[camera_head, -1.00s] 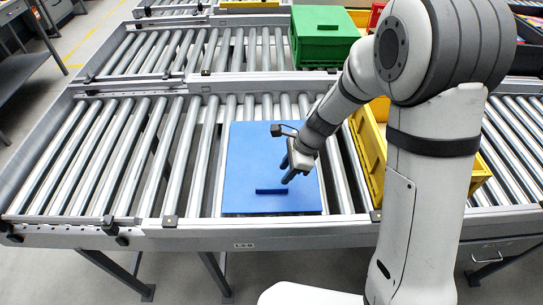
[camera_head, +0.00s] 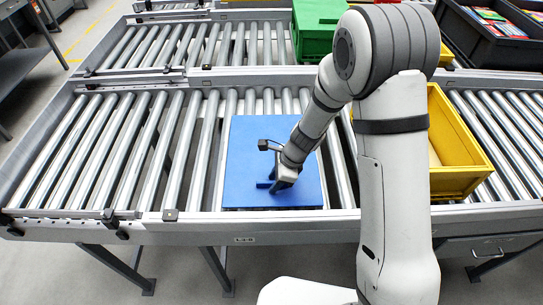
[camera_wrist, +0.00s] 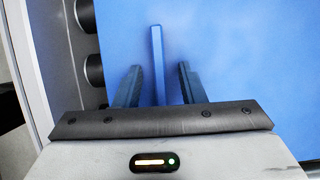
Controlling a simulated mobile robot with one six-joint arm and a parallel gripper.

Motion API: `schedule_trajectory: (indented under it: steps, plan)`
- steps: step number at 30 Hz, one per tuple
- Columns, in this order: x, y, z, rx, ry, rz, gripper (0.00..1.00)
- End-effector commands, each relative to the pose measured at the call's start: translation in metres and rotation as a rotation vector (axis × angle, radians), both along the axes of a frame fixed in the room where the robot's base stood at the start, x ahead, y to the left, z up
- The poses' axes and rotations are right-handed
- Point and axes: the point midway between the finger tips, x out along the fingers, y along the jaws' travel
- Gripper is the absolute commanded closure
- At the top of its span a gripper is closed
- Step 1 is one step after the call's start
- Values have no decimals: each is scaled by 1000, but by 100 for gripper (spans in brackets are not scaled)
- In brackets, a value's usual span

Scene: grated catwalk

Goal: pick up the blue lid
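The blue lid (camera_head: 250,150) is a flat rectangular panel with a raised bar handle, lying on the roller conveyor in the head view. It also fills much of the wrist view (camera_wrist: 240,60). My gripper (camera_head: 273,187) is low over the near part of the lid, at the handle. In the wrist view, the handle (camera_wrist: 157,62) stands between the two fingers of my gripper (camera_wrist: 156,85), with a gap on each side. The fingers are open and hold nothing. My arm hides part of the lid's right side in the head view.
A yellow bin (camera_head: 455,150) sits on the rollers to the right, behind my arm. A green box (camera_head: 318,28) stands on the far conveyor. Dark crates (camera_head: 490,35) with coloured contents are at the back right. Bare rollers (camera_head: 100,150) lie to the left.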

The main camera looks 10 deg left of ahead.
Motion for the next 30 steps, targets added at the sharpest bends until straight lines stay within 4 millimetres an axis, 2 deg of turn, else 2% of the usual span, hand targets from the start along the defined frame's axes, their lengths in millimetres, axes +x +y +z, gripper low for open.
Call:
schedule_trajectory:
  steps: [10, 24, 30]
  plan:
    - [0, 0, -4, 0, 0, 1, 64]
    - [0, 1, -3, 0, 0, 2, 100]
    - [0, 0, -3, 0, 0, 2, 100]
